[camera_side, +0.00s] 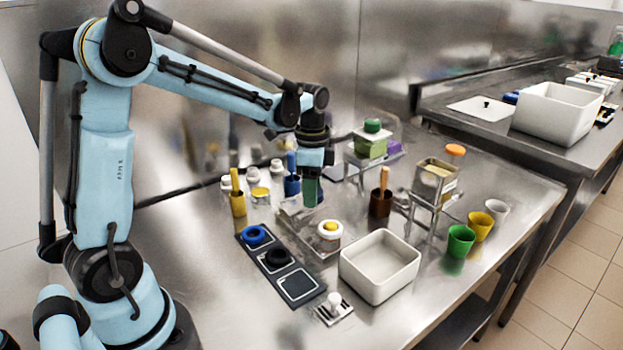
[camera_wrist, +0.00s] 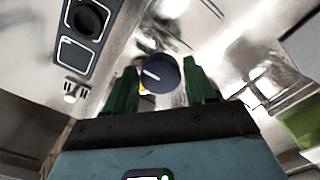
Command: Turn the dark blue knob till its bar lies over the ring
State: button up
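The dark blue knob (camera_wrist: 160,72) shows in the wrist view as a round disc with a short white bar, tilted, on its face. My gripper (camera_wrist: 161,84) has its two green fingers apart, one on each side of the knob in that view. A small gap shows at the right finger; at the left I cannot tell gap from contact. In the side view my gripper (camera_side: 312,194) points down over a metal plate behind the white-and-yellow jar. The knob is hidden there, and I cannot make out the ring in either view.
A dark tray (camera_side: 262,262) with a blue ring and a black ring lies left of the gripper. A white-and-yellow jar (camera_side: 329,232) and white bin (camera_side: 380,267) stand in front. A brown cup (camera_side: 381,205) stands close on the right, a blue cup (camera_side: 292,186) close behind.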

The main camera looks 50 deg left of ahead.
jog(key=c, duration=0.7)
jog(key=shift+n, duration=0.4)
jog(key=n, duration=0.3)
jog(key=shift+n, duration=0.3)
jog(key=n, duration=0.4)
jog(key=shift+d, duration=0.1)
jog(key=n, duration=0.9)
jog(key=shift+d, duration=0.15)
jog(key=shift+n, duration=0.3)
